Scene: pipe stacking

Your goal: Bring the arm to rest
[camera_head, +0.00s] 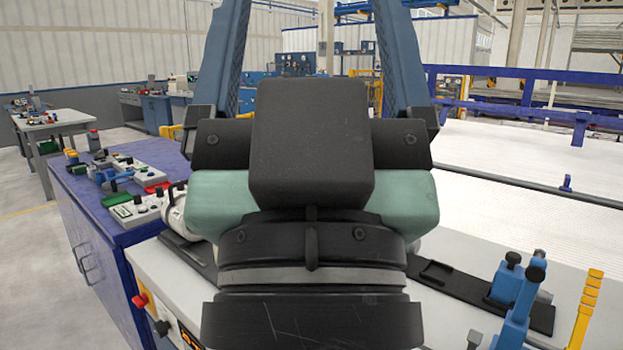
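My gripper (312,30) fills the middle of the head view, seen from behind. Its two blue ribbed fingers rise on either side of a black box and run out of the top edge, so their tips are cut off. The visible parts of the fingers stand wide apart, and only the background shows between them above the box. The gripper looks open and empty. Below it are a teal body and a dark round flange, which are also mine. They hide much of the white bench behind.
A blue cabinet (80,235) with small fixtures stands at left. On the white bench (455,325), a blue clamp-like fixture (518,300) and a yellow upright piece (588,312) stand at lower right. A white surface with a blue rail (545,115) lies behind.

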